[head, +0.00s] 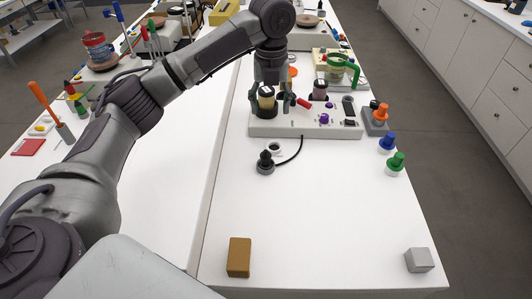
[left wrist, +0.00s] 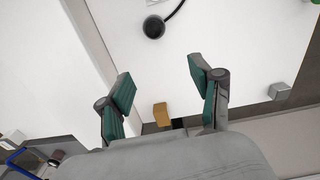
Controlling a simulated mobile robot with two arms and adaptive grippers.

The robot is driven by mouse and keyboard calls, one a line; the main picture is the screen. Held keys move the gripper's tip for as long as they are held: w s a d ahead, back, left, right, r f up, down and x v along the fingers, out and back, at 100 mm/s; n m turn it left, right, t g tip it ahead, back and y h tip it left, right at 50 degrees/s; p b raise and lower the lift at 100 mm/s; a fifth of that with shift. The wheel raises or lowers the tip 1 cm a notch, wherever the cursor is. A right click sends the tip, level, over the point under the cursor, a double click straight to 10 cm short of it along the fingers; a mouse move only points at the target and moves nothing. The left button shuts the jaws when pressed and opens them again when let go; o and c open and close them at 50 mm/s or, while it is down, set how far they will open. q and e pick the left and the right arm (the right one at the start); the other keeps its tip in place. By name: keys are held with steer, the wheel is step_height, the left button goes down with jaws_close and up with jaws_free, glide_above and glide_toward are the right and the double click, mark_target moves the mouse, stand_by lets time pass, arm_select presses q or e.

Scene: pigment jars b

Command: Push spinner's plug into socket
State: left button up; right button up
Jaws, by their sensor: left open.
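The black plug (head: 265,162) stands on the white table in front of the spinner's pale base (head: 345,131), and a black cable joins the two. The plug also shows in the left wrist view (left wrist: 154,27), beyond the fingers. A small white ring with a dark centre (head: 274,148), which looks like the socket, lies just behind the plug. My left gripper (head: 270,98) is open, fingers pointing down, around or above a jar with a tan lid (head: 267,91) in the head view. In the left wrist view nothing is between its fingers (left wrist: 160,78). My right gripper is not in view.
A tan block (head: 239,257) and a grey block (head: 419,260) sit at the near edge. Blue (head: 387,142) and green (head: 396,163) knobbed pieces stand at right. A green-handled item (head: 340,70) is behind the base. The table's middle front is clear.

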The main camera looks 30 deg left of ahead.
arm_select(q)
steer(key=b, duration=0.6)
glide_above(266, 153)
step_height(266, 153, down, 6)
steer(key=r, duration=0.1)
step_height(266, 153, down, 9)
steer(key=shift+f, duration=0.1)
step_height(266, 153, down, 5)
steer(key=shift+r+p, duration=0.1)
steer(key=shift+p, duration=0.8)
steer(key=shift+f, duration=0.4)
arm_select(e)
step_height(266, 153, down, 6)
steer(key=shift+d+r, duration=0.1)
arm_select(q)
steer(key=shift+c, duration=0.3)
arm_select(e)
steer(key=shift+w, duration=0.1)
arm_select(q)
jaws_close()
steer(key=shift+r, duration=0.1)
